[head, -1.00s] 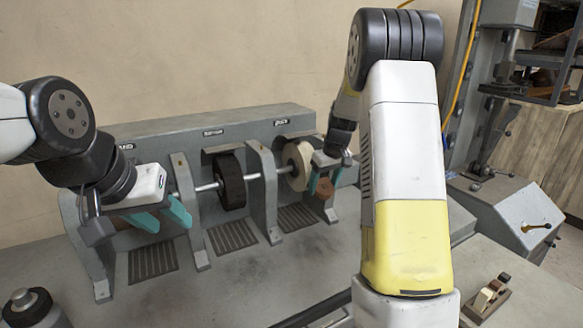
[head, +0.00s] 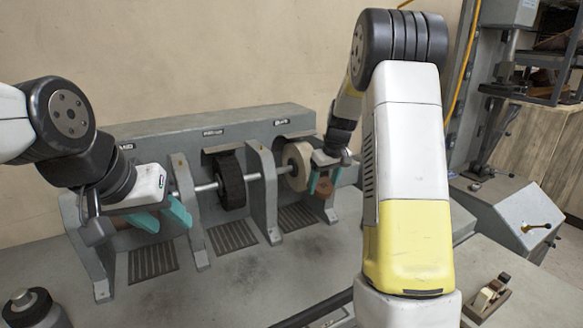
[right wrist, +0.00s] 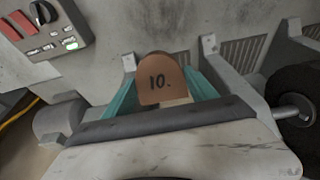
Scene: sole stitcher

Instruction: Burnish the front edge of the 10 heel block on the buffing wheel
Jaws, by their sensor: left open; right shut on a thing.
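The heel block (right wrist: 162,80) is brown, marked "10.", and sits between the teal fingers of my right gripper (right wrist: 165,95) in the right wrist view. In the head view my right gripper (head: 325,184) is shut on the heel block (head: 325,190) beside the pale buffing wheel (head: 297,165). The block is close to the wheel's right side; I cannot tell whether they touch. My left gripper (head: 163,216) is open and empty, in front of the machine's left part.
A dark brush wheel (head: 229,182) shares the shaft with the pale wheel, between grey upright brackets (head: 264,190). A switch panel (right wrist: 45,30) shows in the right wrist view. A wooden-sided tool (head: 487,298) lies at the lower right.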

